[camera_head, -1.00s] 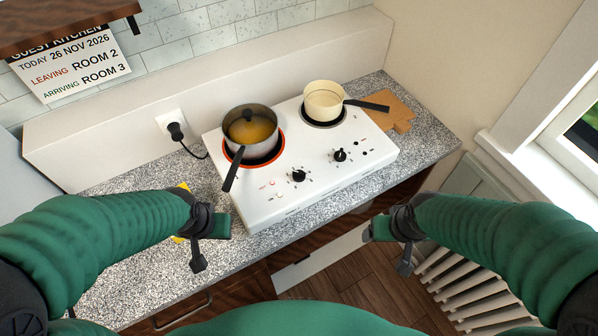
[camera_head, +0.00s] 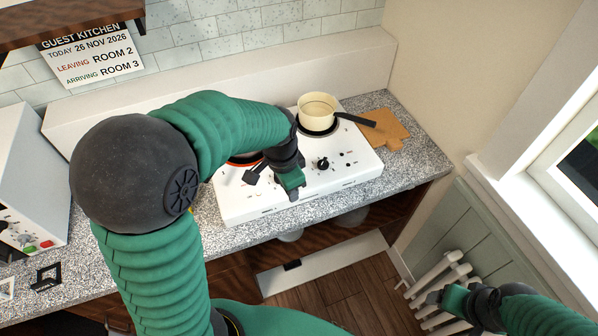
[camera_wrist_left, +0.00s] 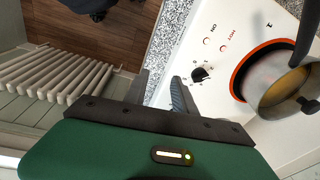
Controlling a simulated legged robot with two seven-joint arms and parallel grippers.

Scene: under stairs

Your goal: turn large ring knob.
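The white hob (camera_head: 345,180) has a black knob (camera_wrist_left: 201,73) by the hot, red-edged large ring (camera_wrist_left: 240,75), seen in the left wrist view. In the head view my left gripper hides this knob. My left gripper (camera_head: 272,182) hangs over the hob's front left part. Its two fingers (camera_wrist_left: 160,92) are apart with nothing between them; one fingertip is close beside the knob, and contact cannot be told. The other black knob (camera_head: 322,163) is uncovered to the right. My right gripper (camera_head: 447,302) is low at the right, away from the hob; its fingers are unclear.
A steel pot (camera_wrist_left: 285,85) with a dark handle stands on the large ring, hidden by my arm in the head view. A cream pan (camera_head: 317,108) stands on the small ring. A wooden board (camera_head: 385,128) lies right. A radiator (camera_head: 440,275) is below my right side.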

